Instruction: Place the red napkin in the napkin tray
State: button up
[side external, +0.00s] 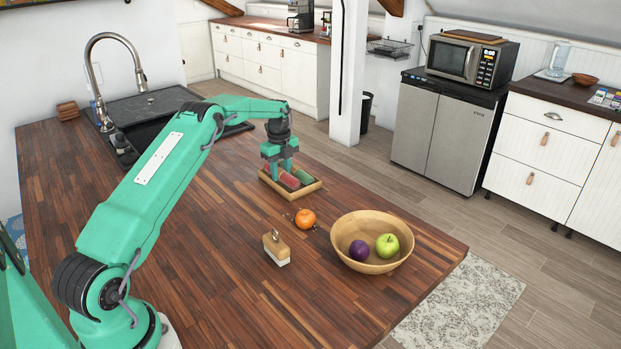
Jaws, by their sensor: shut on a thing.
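The napkin tray (311,190) is a shallow wooden tray near the far right edge of the counter. My gripper (281,176) points down into it, with its fingers shut on the red napkin (289,181), which looks rolled. The red napkin is inside the tray's outline, at its left-middle part; I cannot tell whether it touches the tray floor. A green rolled napkin (304,177) lies in the tray just to the right of the red one. My fingers hide part of the red napkin and the tray's far left part.
An orange (305,218) sits in front of the tray. A wooden bowl (357,264) holds a purple fruit (359,250) and a green apple (387,246). A wooden block with a white base (276,248) stands nearby. The sink (150,105) is behind; the counter's left part is clear.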

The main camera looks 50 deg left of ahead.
aim_at(281, 170)
jog(key=shift+s+f, duration=0.15)
jog(key=shift+f, duration=1.05)
jog(key=o, duration=1)
jog(key=shift+c, duration=0.2)
jog(key=shift+s+a+r, duration=0.1)
jog(key=shift+r, duration=0.05)
notch_tip(281, 170, up, 13)
jog(key=shift+w+r, duration=0.2)
jog(key=shift+d+r, duration=0.1)
jog(key=shift+d, duration=0.1)
